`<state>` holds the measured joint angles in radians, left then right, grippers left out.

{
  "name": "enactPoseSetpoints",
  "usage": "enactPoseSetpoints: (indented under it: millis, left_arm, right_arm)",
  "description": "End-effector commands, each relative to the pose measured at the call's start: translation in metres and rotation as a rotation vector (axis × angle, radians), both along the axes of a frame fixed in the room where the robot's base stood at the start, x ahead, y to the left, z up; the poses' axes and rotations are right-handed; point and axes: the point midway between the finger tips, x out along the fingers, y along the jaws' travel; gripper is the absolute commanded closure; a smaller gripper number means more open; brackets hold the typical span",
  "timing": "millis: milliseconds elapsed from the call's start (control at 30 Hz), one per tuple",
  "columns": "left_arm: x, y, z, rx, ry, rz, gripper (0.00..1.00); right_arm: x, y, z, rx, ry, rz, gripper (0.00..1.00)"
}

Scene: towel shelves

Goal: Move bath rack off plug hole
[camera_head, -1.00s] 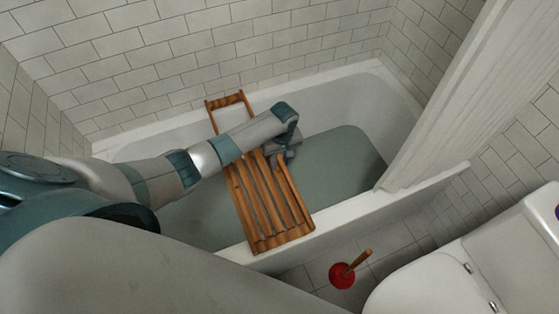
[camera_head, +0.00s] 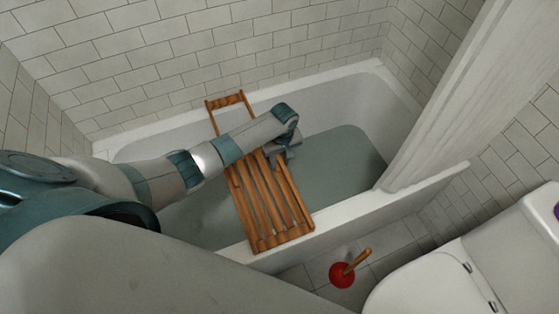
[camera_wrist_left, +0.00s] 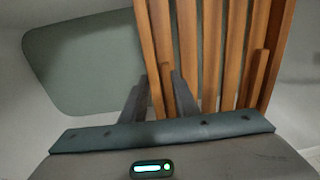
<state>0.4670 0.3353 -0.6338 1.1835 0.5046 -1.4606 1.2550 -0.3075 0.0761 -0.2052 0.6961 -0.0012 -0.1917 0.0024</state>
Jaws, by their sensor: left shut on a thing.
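The wooden slatted bath rack (camera_head: 268,205) lies across the bathtub (camera_head: 345,215), from the wall-side rim to the front rim. My left arm reaches over it from the left. My left gripper (camera_head: 285,155) is at the rack's right edge, about midway along. In the left wrist view the gripper (camera_wrist_left: 162,85) is shut on the edge slat of the rack (camera_wrist_left: 210,45), with a finger on either side. The plug hole is not visible in either view. My right gripper is not in view.
Greenish water (camera_head: 345,165) fills part of the tub. A pale curtain (camera_head: 450,90) hangs at the right end. A red plunger (camera_head: 343,273) stands on the floor by the tub, near a white toilet (camera_head: 440,285). Tiled walls close in the back and left.

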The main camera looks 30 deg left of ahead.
Motion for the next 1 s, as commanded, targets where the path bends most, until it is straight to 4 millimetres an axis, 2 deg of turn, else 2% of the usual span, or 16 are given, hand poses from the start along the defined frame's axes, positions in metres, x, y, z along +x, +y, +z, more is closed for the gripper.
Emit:
enactPoseSetpoints:
  millis: [67,100,200,700,867,1000]
  left_arm:
    - [-0.002,-0.001,-0.002,0.000,0.003,-0.001,1.00]
    - [-0.002,-0.001,-0.003,0.000,0.003,-0.001,0.70]
    - [-0.002,-0.001,-0.003,0.000,0.003,-0.001,0.51]
    - [-0.002,0.000,-0.002,0.000,0.003,0.000,0.51]
    - [-0.001,-0.001,0.018,0.000,0.001,0.000,0.51]
    - [0.001,-0.002,0.042,-0.001,-0.001,-0.001,0.51]
  right_arm:
    - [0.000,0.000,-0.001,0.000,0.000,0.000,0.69]
    - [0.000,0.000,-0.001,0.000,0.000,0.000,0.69]
    - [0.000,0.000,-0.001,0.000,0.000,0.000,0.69]
    - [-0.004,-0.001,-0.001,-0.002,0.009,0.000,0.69]
    - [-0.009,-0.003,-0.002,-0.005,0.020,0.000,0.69]
    - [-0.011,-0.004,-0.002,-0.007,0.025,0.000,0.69]
